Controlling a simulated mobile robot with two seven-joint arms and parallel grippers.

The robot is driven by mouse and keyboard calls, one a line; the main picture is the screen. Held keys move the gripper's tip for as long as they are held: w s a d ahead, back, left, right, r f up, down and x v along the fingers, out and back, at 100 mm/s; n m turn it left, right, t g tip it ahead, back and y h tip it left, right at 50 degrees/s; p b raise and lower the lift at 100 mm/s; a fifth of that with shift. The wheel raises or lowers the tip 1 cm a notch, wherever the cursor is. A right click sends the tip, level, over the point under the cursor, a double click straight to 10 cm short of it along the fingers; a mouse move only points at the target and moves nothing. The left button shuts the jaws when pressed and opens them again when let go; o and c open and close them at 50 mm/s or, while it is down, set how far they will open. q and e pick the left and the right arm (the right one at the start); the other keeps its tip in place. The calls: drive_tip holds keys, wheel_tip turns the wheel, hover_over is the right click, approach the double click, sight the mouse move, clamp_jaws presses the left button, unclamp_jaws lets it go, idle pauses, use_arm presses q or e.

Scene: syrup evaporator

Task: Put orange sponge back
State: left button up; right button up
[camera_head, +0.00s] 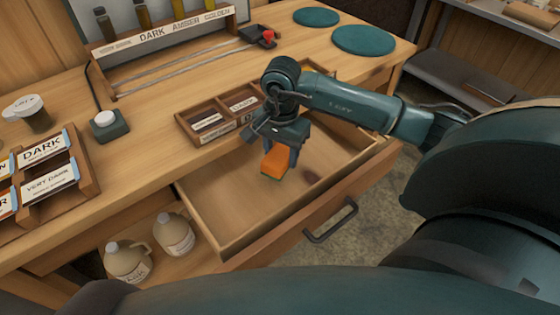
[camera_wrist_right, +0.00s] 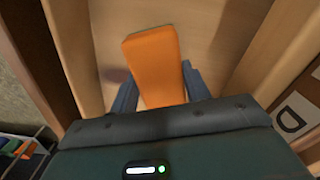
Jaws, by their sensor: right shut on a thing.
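The orange sponge (camera_head: 276,163) is in my right gripper (camera_head: 284,150), over the open drawer (camera_head: 215,205) of the wooden bench. In the right wrist view the orange sponge (camera_wrist_right: 153,62) sits between the two fingers (camera_wrist_right: 160,90), with the pale drawer floor behind it. The gripper is shut on the sponge. Whether the sponge touches the drawer floor I cannot tell. A dark round spot shows on the drawer floor beside it in the wrist view. My left gripper is not in view.
A label tray (camera_head: 222,115) stands on the bench just behind the drawer. The drawer front has a dark handle (camera_head: 331,220). Jugs (camera_head: 174,233) stand on a shelf below, at left. Teal round mats (camera_head: 364,40) lie at the back right. A label rack (camera_head: 60,175) stands at left.

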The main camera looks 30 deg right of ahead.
sight(281, 164)
drive_tip(key=shift+f, duration=1.9)
drive_tip(key=shift+f, duration=0.25)
drive_tip(key=o, duration=1)
drive_tip(key=shift+r, duration=0.15)
drive_tip(key=shift+c, duration=0.2)
wheel_tip(281, 164, up, 12)
drive_tip(key=shift+r, duration=0.15)
